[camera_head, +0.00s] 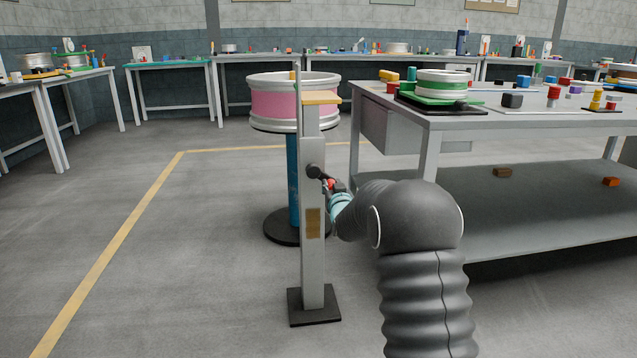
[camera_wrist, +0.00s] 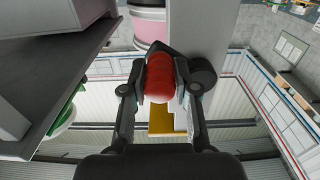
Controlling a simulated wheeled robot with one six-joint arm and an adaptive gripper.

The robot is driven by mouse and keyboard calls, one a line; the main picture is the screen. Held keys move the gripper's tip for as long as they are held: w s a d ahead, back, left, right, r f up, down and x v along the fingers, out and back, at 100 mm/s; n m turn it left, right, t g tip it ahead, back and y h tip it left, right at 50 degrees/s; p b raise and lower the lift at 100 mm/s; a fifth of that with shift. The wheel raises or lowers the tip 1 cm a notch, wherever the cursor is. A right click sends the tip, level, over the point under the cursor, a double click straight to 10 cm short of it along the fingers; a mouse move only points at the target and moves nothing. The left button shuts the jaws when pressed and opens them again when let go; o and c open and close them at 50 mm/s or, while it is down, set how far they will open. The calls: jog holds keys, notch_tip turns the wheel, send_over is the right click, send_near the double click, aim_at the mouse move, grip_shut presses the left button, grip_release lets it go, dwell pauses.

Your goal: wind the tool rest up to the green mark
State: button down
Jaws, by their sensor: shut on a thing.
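A grey post (camera_head: 312,250) stands on a dark square foot. The tool rest (camera_head: 321,99), a tan plate, sits at its top, beside a thin upright rod (camera_head: 298,85). A dark crank hub (camera_head: 314,171) is on the post's side. My gripper (camera_head: 333,185) is at the crank, shut around its red handle, which shows between the two fingers in the wrist view (camera_wrist: 159,70). I cannot make out the green mark in either view.
A pink-banded wheel (camera_head: 273,105) on a blue pedestal stands just behind the post. A grey workbench (camera_head: 450,120) with a green-and-white wheel (camera_head: 444,84) and small parts is close on the right. Open floor lies left, crossed by a yellow line (camera_head: 125,230).

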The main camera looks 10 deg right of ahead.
jog(key=shift+a+r, duration=0.15)
jog(key=shift+r, duration=0.05)
jog(key=shift+d+r+p, duration=0.15)
jog(key=shift+d+r, duration=0.1)
jog(key=shift+r, duration=0.6)
jog(key=shift+d+r+p, duration=0.15)
jog(key=shift+d+r, duration=0.05)
jog(key=shift+r, duration=0.65)
jog(key=shift+f, duration=0.1)
jog(key=shift+a, duration=0.1)
